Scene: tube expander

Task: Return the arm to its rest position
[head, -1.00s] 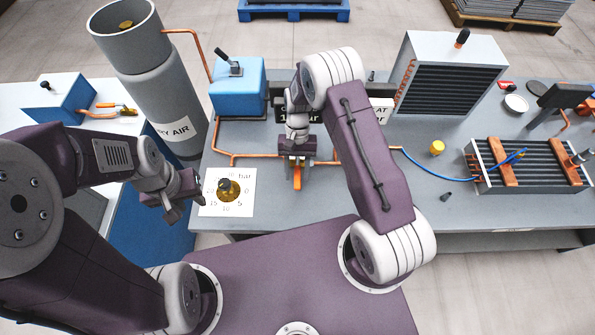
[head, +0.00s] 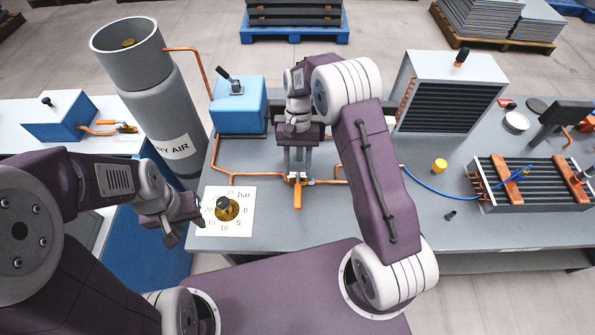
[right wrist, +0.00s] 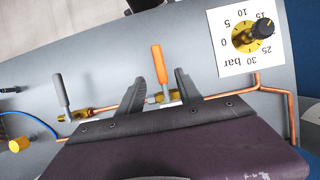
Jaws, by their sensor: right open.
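My right gripper (head: 299,160) hangs above the bench, behind the orange valve handle (head: 297,196) in the head view. In the right wrist view its two dark fingers (right wrist: 160,88) are spread apart with nothing between them in their grip. The orange handle also shows there (right wrist: 159,64), beyond the fingers and in line with the gap. My left gripper (head: 185,222) is at the left, beside the white dial card (head: 210,192). It looks empty, but its jaw opening is unclear.
A copper pipe (head: 235,169) runs along the bench. A blue box (head: 238,108), grey dry-air cylinder (head: 150,90) and finned cooler (head: 450,90) stand behind. A grey-handled valve (right wrist: 64,92) shows in the right wrist view. A yellow cap (head: 439,165) and blue hose are at the right.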

